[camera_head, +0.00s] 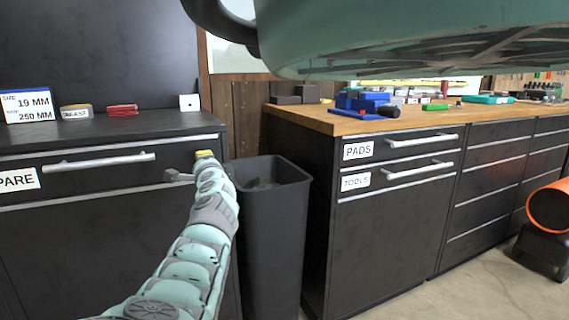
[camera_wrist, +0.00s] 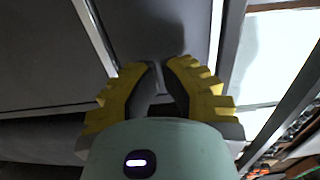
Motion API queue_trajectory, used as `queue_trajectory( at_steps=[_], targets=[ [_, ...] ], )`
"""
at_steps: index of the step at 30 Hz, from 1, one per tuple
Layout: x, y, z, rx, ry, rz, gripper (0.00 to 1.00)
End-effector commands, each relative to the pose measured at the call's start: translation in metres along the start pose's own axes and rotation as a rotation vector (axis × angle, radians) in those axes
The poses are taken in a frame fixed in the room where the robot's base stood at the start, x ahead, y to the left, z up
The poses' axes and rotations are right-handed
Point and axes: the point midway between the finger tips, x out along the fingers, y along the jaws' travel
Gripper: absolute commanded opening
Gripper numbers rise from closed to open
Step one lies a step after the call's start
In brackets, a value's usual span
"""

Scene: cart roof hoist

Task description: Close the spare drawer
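The spare drawer (camera_head: 110,180) is the top drawer of the dark cabinet on the left in the head view. It has a white label ending in "PARE" (camera_head: 18,180) and a silver bar handle (camera_head: 98,162). How far its front stands out is hard to judge. My gripper (camera_head: 190,170) is at the right end of the drawer front, right of the handle and apart from it. In the wrist view my gripper's yellow fingers (camera_wrist: 162,65) have their tips drawn close together before a dark surface. I see nothing clearly held between them.
A dark bin (camera_head: 275,215) stands right of my gripper, between the cabinets. The wooden-topped cabinet (camera_head: 400,122) has PADS (camera_head: 420,141) and TOOLS (camera_head: 418,171) drawers. A size sign (camera_head: 27,106) and small items stand on the left cabinet. An orange round object (camera_head: 550,207) is at far right.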

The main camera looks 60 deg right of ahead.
Motion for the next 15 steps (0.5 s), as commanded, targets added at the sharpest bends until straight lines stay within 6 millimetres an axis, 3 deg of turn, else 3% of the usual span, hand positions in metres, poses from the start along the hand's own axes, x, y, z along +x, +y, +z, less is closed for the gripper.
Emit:
queue_trajectory(
  at_steps=[15],
  targets=[
    [-0.050,-0.003,0.000,0.000,0.004,-0.001,0.00]
  ],
)
